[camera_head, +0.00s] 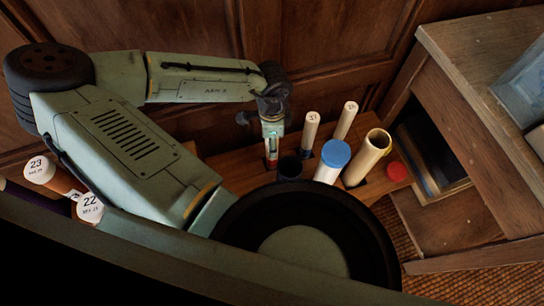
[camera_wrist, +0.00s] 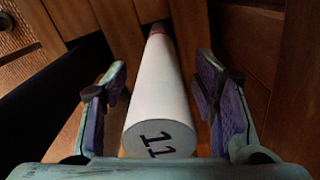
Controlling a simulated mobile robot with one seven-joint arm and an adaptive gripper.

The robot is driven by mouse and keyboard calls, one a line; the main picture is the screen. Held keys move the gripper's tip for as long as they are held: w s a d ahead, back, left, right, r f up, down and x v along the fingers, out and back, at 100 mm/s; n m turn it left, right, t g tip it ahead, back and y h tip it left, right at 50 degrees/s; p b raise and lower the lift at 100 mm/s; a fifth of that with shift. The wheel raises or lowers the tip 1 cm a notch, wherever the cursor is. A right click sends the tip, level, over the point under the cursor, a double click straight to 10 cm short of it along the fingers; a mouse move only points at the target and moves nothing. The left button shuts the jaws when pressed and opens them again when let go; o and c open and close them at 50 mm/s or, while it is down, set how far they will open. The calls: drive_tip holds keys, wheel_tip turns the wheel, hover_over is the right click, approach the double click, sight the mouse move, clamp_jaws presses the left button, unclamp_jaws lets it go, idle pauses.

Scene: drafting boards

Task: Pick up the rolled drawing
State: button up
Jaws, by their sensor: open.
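In the wrist view, a white rolled drawing (camera_wrist: 160,95) has its end, marked 11, facing the camera. It runs away from me, with a reddish band at its far end. My gripper (camera_wrist: 161,72) is open, with one purple-padded finger on each side of this roll. Dark gaps show between the roll and both fingers. In the head view, my gripper (camera_head: 269,122) is over the left part of the wooden rack, and which roll there is number 11 is hard to tell.
A wooden cabinet (camera_head: 480,110) stands at the right. Rolls 23 (camera_head: 40,170) and 22 (camera_head: 89,209) are at left.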

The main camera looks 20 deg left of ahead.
drive_tip(key=shift+f, duration=0.55)
drive_tip(key=shift+c, duration=0.6)
clamp_jaws()
